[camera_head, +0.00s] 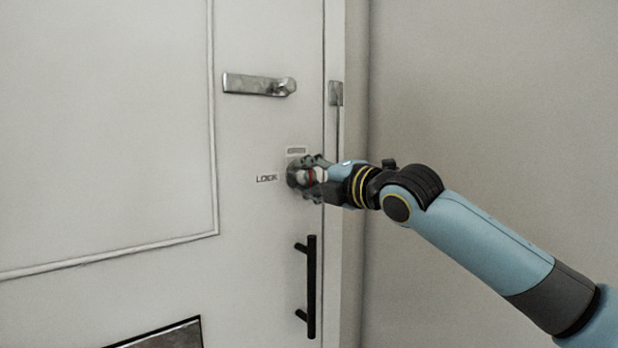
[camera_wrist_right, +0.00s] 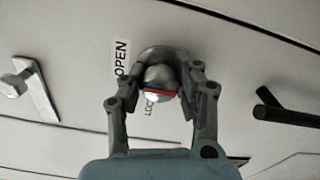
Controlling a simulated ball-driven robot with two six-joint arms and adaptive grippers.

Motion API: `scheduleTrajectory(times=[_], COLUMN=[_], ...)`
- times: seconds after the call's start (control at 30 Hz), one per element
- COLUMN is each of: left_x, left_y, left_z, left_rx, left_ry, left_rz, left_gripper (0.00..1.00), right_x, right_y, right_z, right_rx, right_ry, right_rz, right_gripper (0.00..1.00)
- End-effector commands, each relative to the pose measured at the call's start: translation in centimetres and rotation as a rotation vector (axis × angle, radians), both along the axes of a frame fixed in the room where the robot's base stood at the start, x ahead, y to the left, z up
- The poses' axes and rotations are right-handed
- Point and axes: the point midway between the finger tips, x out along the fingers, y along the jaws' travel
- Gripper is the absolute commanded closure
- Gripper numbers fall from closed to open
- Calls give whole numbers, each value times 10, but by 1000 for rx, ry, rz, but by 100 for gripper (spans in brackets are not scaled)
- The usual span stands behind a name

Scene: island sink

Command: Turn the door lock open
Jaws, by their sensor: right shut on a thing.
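The door lock is a round silver knob with a red band, on a grey round base on the white door (camera_head: 110,120). In the right wrist view the knob (camera_wrist_right: 160,78) sits between the two fingers of my right gripper (camera_wrist_right: 162,95), which is shut on it. In the head view my right gripper (camera_head: 312,177) reaches the lock from the right and covers much of it. A "LOCK" label (camera_head: 266,179) is left of the knob, and an "OPEN" label (camera_wrist_right: 121,58) shows beside it in the wrist view. My left gripper is not in view.
A silver lever handle (camera_head: 255,84) is above the lock. A black vertical pull bar (camera_head: 311,287) is below it. The door frame and a plain beige wall (camera_head: 480,110) are at the right. A dark-edged panel (camera_head: 165,336) is at the door's bottom.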

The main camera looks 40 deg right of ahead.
Motion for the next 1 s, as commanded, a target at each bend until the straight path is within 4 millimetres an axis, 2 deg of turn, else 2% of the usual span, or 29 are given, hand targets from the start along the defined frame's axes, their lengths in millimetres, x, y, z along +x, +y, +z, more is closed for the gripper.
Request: scheduleTrajectory(times=[0.17, 0.2, 0.37, 0.73, 1.0], left_x=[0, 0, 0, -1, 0], left_y=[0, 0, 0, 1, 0], left_z=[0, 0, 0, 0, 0], left_rx=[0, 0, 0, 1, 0], left_ry=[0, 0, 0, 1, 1], left_rz=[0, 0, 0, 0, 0], left_gripper=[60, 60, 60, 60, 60], right_x=[0, 0, 0, -6, -44], right_y=[0, 0, 0, -1, -4], right_z=[-2, -2, -1, -1, -2], right_rx=[1, 1, 1, -2, -10], right_ry=[4, 4, 3, 2, 6], right_rz=[-1, -1, -1, -2, -1], right_gripper=[100, 66, 45, 43, 43])
